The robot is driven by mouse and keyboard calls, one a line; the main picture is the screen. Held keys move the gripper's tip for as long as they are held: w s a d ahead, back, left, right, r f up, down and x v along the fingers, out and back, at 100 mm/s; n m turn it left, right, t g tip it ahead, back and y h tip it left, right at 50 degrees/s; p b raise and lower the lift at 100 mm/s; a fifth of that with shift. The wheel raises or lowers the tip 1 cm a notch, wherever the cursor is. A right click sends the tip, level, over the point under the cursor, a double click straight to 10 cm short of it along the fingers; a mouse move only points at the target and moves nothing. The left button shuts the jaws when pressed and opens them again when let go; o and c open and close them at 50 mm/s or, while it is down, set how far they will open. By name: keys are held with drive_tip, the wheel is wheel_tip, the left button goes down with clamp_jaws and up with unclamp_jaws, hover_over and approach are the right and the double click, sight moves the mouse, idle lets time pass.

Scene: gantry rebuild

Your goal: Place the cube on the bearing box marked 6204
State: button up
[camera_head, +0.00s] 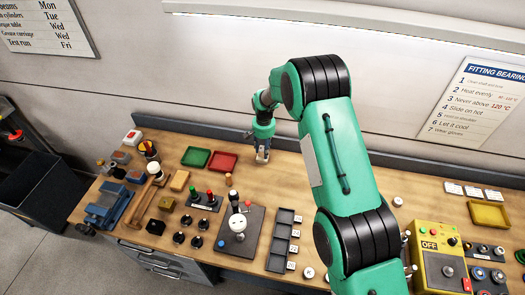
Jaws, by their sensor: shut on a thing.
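My gripper (262,156) is at the back of the wooden bench, right of the red tray. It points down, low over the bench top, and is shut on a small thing. That thing is mostly hidden by the fingers, so I cannot tell whether it is the cube or whether it touches the bench. Several small white boxes or cards (473,191) lie in a row at the back right; their print is too small to read. I cannot make out the number 6204 anywhere.
A green tray (196,157) and a red tray (222,161) lie left of my gripper. A brass block (167,203), a dark compartment tray (281,245) and a blue vise (105,205) stand nearer. A yellow control box (436,255) stands at right. My arm hides the middle.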

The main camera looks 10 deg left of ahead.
sight(263, 151)
drive_tip(key=shift+w+a+f, duration=0.1)
drive_tip(key=shift+w+a, duration=0.15)
drive_tip(key=shift+w, duration=0.35)
drive_tip(key=shift+w+a, duration=0.25)
drive_tip(key=shift+w, duration=0.3)
drive_tip(key=shift+f, duration=0.1)
drive_tip(key=shift+f+p, duration=0.65)
drive_tip(key=shift+f, duration=1)
drive_tip(key=shift+f, duration=0.15)
drive_tip(key=o, duration=1.4)
drive_tip(key=shift+c, duration=0.2)
